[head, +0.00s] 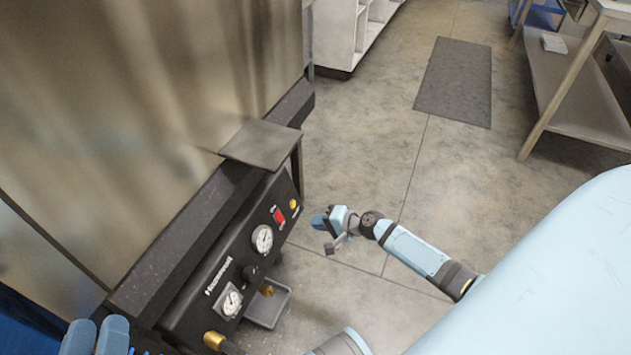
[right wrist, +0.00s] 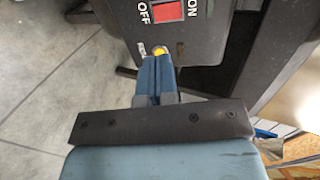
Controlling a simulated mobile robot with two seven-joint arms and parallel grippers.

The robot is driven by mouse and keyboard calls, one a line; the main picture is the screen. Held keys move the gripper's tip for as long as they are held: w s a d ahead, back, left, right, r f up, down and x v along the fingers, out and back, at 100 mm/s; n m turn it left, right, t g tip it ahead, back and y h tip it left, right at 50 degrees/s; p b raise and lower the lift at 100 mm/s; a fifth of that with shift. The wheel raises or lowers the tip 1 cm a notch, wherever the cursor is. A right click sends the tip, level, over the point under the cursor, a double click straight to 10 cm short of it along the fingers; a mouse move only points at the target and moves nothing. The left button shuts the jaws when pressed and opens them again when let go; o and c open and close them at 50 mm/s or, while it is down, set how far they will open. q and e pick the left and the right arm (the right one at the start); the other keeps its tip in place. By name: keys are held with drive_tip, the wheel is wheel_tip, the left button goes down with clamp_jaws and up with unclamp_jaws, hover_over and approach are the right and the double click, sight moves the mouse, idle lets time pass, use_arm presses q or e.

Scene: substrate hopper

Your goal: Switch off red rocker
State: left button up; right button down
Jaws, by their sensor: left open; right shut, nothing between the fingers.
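The red rocker (head: 280,216) sits on the sloped black control panel (head: 208,270), near its far end. In the right wrist view the red rocker (right wrist: 168,11) is partly cut by the top edge, between OFF and ON labels. I cannot tell which side is pressed. My right gripper (head: 322,221) is shut and empty, to the right of the panel in the head view. In the right wrist view its fingertips (right wrist: 156,60) point toward the panel, below the rocker. My left gripper (head: 95,338) is open at the bottom left, partly cut off by the frame.
A yellow round part (head: 293,204) is beside the rocker; its yellow face (right wrist: 159,52) shows just beyond my right fingertips. Two gauges (head: 262,238) and a black knob (head: 249,272) share the panel. A grey plate (head: 260,144) juts out above.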

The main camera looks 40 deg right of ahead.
sight(280, 217)
drive_tip(key=b+x, duration=0.3)
drive_tip(key=x, duration=0.7)
drive_tip(key=shift+w+a+f, duration=0.2)
drive_tip(key=shift+w+f, duration=0.05)
use_arm(q)
wheel_tip(280, 217, down, 6)
drive_tip(key=shift+d+r+m+g, duration=0.15)
drive_tip(key=shift+m+g, duration=0.25)
drive_tip(key=shift+g, duration=0.8)
use_arm(e)
drive_tip(key=shift+w+a, duration=0.15)
drive_tip(key=shift+w, duration=0.1)
use_arm(q)
drive_tip(key=shift+b, duration=0.4)
use_arm(e)
drive_tip(key=shift+w+f, duration=0.15)
use_arm(q)
drive_tip(key=shift+w+r, duration=0.1)
drive_tip(key=shift+w, duration=0.05)
use_arm(e)
drive_tip(key=shift+a+r+p, duration=0.15)
drive_tip(key=shift+r+p, duration=0.6)
drive_tip(key=shift+r, duration=0.1)
use_arm(q)
drive_tip(key=shift+r, duration=0.7)
